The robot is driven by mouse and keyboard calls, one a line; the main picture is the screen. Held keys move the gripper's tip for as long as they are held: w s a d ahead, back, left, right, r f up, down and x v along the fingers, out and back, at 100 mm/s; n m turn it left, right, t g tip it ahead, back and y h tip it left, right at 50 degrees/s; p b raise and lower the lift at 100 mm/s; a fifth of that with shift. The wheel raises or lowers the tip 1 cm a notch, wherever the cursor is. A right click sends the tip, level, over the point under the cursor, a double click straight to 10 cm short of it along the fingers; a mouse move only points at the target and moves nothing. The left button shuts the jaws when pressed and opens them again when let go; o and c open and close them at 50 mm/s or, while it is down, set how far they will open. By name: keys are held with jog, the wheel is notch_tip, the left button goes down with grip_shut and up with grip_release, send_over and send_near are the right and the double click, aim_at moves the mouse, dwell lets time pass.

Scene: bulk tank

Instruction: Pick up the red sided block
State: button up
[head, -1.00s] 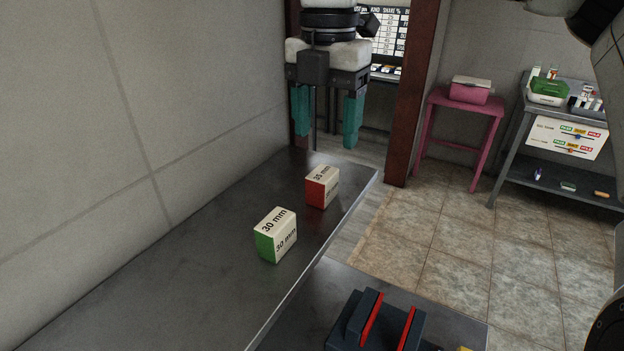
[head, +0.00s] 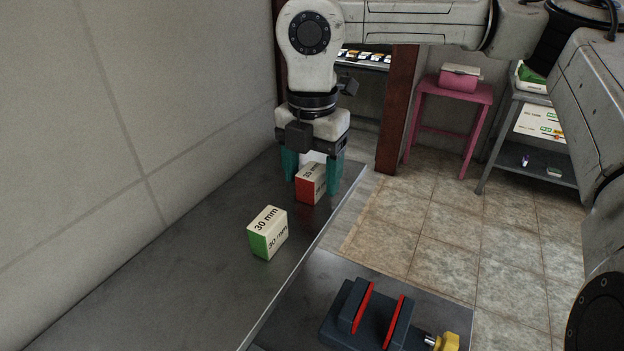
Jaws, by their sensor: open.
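The red sided block (head: 309,186), cream with a red side and black lettering, sits on the dark metal bench (head: 190,270) near its far end. My gripper (head: 313,184) points down at this block with its two teal fingers open. One finger shows to the left of the block and the other to its right. The fingers look level with the block's upper part; I cannot tell whether they touch it. A second block (head: 268,232), green sided and marked 30 mm, stands on the bench nearer to me, apart from the gripper.
A dark vise (head: 368,318) with red jaw faces and a yellow piece sits on a lower surface at front right. A wall (head: 100,120) runs along the bench's left. A pink stool (head: 448,95) and a grey shelf unit (head: 505,150) stand behind on the tiled floor.

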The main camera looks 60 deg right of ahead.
aim_at(313, 169)
jog(key=c, duration=1.1)
notch_tip(313, 169, up, 10)
jog(key=shift+f+b, duration=0.1)
jog(key=shift+b, duration=0.85)
jog(key=shift+d, duration=0.1)
